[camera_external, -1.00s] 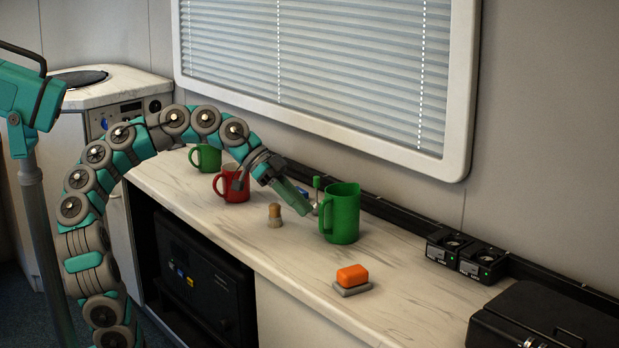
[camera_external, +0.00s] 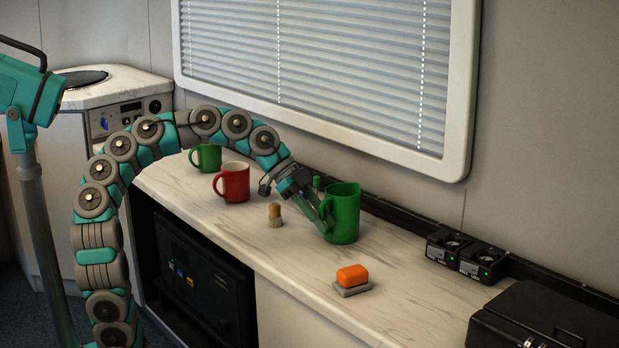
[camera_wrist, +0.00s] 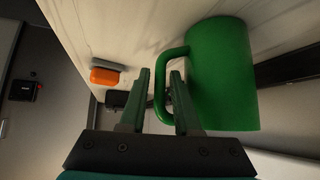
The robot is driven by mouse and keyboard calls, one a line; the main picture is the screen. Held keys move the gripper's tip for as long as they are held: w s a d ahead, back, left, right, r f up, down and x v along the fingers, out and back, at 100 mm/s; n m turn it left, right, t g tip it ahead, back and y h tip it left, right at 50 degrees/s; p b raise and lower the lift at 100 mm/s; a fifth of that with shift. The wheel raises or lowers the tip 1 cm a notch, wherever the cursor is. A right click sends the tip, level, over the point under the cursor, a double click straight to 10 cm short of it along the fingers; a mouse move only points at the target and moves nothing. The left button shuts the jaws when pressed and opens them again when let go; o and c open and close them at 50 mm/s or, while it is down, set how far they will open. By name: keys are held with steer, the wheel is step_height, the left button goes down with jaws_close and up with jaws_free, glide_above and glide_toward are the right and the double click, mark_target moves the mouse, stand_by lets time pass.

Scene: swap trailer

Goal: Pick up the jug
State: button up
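The green jug (camera_external: 343,214) stands upright on the counter, and it fills the right of the wrist view (camera_wrist: 222,75). Its handle points toward my gripper (camera_external: 325,226). In the wrist view, my gripper (camera_wrist: 160,95) is open, with one finger on each side of the jug's handle (camera_wrist: 160,90). The gap between the fingers is wider than the handle, though I cannot tell if one finger touches it. In the external view, the fingertips overlap the handle and hide part of it.
A red mug (camera_external: 234,182) and a green mug (camera_external: 207,158) stand farther left on the counter (camera_external: 300,265). A small wooden-topped brush (camera_external: 275,214) stands nearby. An orange block on a grey dish (camera_external: 352,280) lies in front. Black boxes (camera_external: 463,255) line the wall at right.

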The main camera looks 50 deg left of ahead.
steer(key=shift+x, duration=1.55)
jaws_close()
